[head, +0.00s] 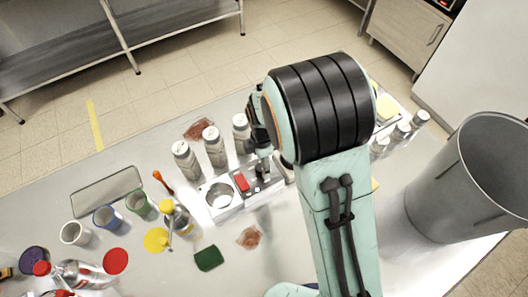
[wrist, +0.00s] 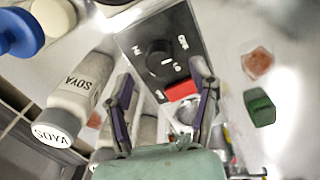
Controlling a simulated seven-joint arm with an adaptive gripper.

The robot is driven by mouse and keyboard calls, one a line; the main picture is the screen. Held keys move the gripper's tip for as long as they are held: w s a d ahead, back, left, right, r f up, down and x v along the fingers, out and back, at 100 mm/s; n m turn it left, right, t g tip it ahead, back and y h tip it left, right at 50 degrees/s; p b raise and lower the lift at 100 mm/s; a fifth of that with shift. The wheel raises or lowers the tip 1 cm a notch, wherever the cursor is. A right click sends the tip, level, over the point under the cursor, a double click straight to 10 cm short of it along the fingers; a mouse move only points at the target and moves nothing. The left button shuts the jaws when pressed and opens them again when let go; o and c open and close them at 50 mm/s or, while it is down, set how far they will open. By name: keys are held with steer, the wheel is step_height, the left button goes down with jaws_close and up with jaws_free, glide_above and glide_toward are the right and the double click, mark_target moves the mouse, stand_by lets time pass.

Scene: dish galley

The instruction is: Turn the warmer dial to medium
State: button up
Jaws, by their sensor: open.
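The warmer (head: 222,208) is a pale box with a round metal well and a dark control panel, standing mid-table in the head view. Its black round dial (wrist: 158,58) shows in the wrist view on the dark panel (wrist: 190,22), among small white markings. A short white line is on the dial; which marking it points to is unclear. A red switch (wrist: 182,91) sits beside the dial and also shows in the head view (head: 241,182). My gripper (wrist: 163,76) is open and empty, its fingers on either side of the dial's near side. In the head view my gripper (head: 262,160) hides the dial.
Several shaker bottles labelled SOYA (wrist: 85,85) stand close to the warmer. A large grey bin (head: 465,180) stands right. Some table between is clear.

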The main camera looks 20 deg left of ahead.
mark_target(261, 169)
steer(key=shift+f, duration=1.65)
jaws_close()
